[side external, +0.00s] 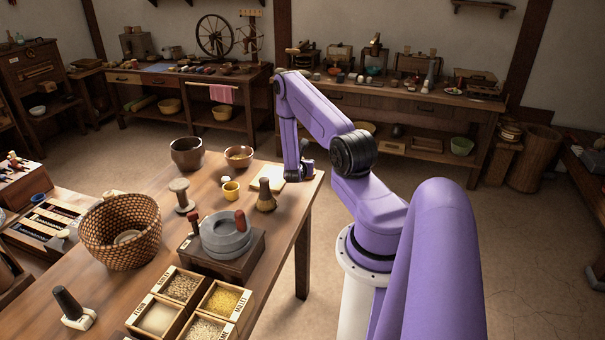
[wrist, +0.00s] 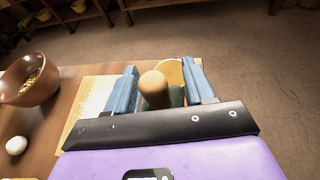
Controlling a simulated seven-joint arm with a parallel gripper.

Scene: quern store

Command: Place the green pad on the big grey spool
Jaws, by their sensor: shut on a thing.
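My gripper (wrist: 163,88) has its two blue fingers on either side of a rounded wooden knob (wrist: 154,88) and a green piece (wrist: 178,96), which I take for the green pad. The black gripper body hides most of the green piece. In the side external view, my gripper (side external: 306,175) is low at the table's far right corner, beside a pale board (side external: 293,174); the pad cannot be made out there. A grey-brown spool (side external: 181,195) stands upright on the table, left of my gripper; its top looks bare. The pale board also shows in the wrist view (wrist: 92,100).
Between the spool and my gripper are a yellow cup (side external: 231,192), a small white egg-like thing (side external: 221,180) and a brush (side external: 266,196). Bowls (side external: 186,155) stand behind. A grey quern (side external: 226,238), a wicker basket (side external: 120,231) and grain boxes (side external: 158,317) lie nearer the camera.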

